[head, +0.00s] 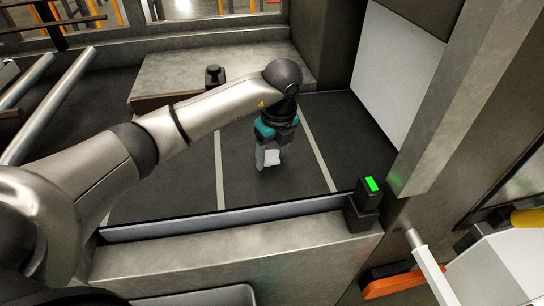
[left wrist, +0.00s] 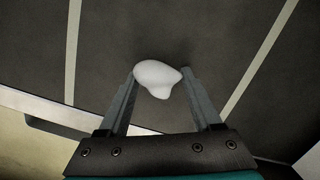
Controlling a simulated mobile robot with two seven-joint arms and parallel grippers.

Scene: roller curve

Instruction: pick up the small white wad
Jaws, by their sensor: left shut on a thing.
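The small white wad (head: 272,158) is a smooth, rounded lump at the lower end of my left gripper (head: 270,160), over the dark floor of the bay. In the left wrist view the wad (left wrist: 157,79) sits between the two fingertips of my left gripper (left wrist: 160,85). The fingers are shut on it, and it bulges a little past them. I cannot tell whether the wad still touches the floor. My right gripper does not show in either view.
The dark floor (head: 190,180) has pale stripes (head: 219,170) and is otherwise clear around the gripper. A low metal wall (head: 230,235) runs along the front. A black post with a green light (head: 372,184) stands at its right end. A raised metal block (head: 230,62) lies behind, and rollers (head: 48,105) are at left.

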